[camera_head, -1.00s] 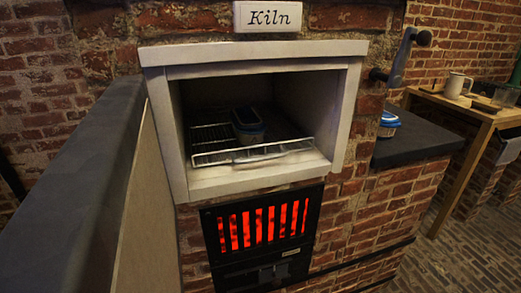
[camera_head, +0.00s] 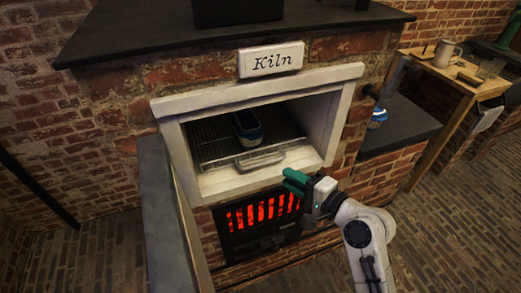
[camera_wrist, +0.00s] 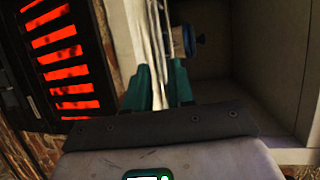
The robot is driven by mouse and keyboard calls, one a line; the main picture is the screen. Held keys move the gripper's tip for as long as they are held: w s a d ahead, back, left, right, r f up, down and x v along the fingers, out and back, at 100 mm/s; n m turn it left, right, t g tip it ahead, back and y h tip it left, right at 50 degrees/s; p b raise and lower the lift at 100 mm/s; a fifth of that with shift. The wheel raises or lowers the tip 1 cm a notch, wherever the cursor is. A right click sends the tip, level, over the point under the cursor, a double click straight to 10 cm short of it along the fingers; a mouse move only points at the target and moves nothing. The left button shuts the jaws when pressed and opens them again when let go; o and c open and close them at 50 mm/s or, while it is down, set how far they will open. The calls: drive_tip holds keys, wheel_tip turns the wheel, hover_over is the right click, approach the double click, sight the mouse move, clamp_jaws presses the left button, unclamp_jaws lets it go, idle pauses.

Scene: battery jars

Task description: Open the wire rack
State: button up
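The wire rack (camera_head: 215,160) lies inside the kiln's upper opening, its looped front handle (camera_head: 262,157) at the sill. A small dark jar with a blue rim (camera_head: 247,128) stands on the rack; part of it also shows in the wrist view (camera_wrist: 185,40). My gripper (camera_head: 294,182) is just in front of the opening, below and right of the handle in the head view. In the wrist view its teal fingers (camera_wrist: 158,95) are apart, with the rack's front wires (camera_wrist: 155,45) running ahead of and between them. I cannot tell whether they touch the wires.
The pale kiln frame (camera_head: 172,145) surrounds the opening. A glowing red grate (camera_head: 262,212) is below it. A grey-topped side wall (camera_head: 165,220) stands at left. A dark ledge with a blue-lidded jar (camera_head: 378,117) and a wooden table (camera_head: 455,85) are at right.

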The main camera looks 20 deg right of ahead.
sight(263, 163)
drive_tip(key=p+x, duration=0.1)
drive_tip(key=x, duration=0.9)
drive_tip(key=shift+w+a+f, duration=0.15)
drive_tip(key=shift+w, duration=0.15)
clamp_jaws()
